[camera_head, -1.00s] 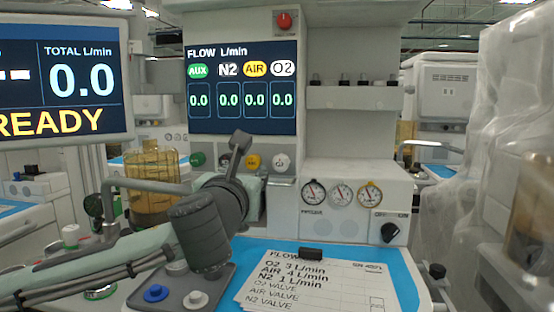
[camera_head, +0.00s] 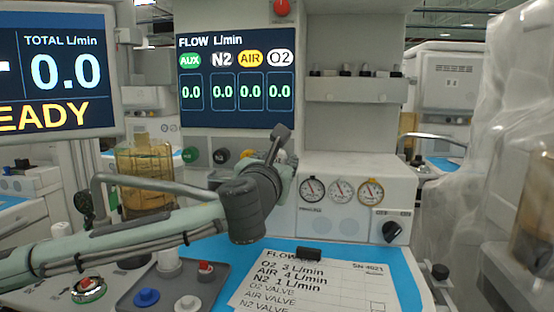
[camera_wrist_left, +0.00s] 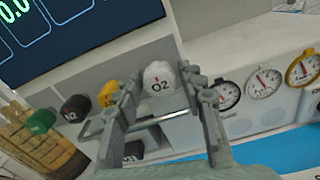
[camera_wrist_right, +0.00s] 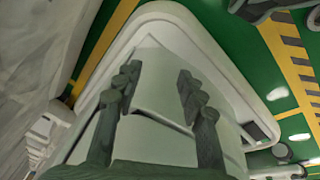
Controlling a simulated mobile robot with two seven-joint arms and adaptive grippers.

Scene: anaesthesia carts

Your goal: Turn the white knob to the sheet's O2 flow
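The white knob marked O2 (camera_wrist_left: 160,82) is on the panel under the flow display (camera_head: 238,80), which reads 0.0 for O2. In the left wrist view the knob shows between the fingertips of my left gripper (camera_wrist_left: 160,88), which is open; I cannot tell whether they touch it. In the head view my left gripper (camera_head: 279,146) is in front of the knob and mostly hides it. The sheet (camera_head: 318,285) lies on the blue surface and reads O2 3 L/min, AIR 4 L/min, N2 1 L/min. My right gripper (camera_wrist_right: 157,88) is open and empty, outside the head view.
Yellow (camera_wrist_left: 108,93), black (camera_wrist_left: 75,108) and green (camera_wrist_left: 40,122) knobs sit left of the white one. Gauges (camera_head: 342,190) and a black switch (camera_head: 391,231) are to the right. A tray (camera_head: 205,303) with several buttons is in front.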

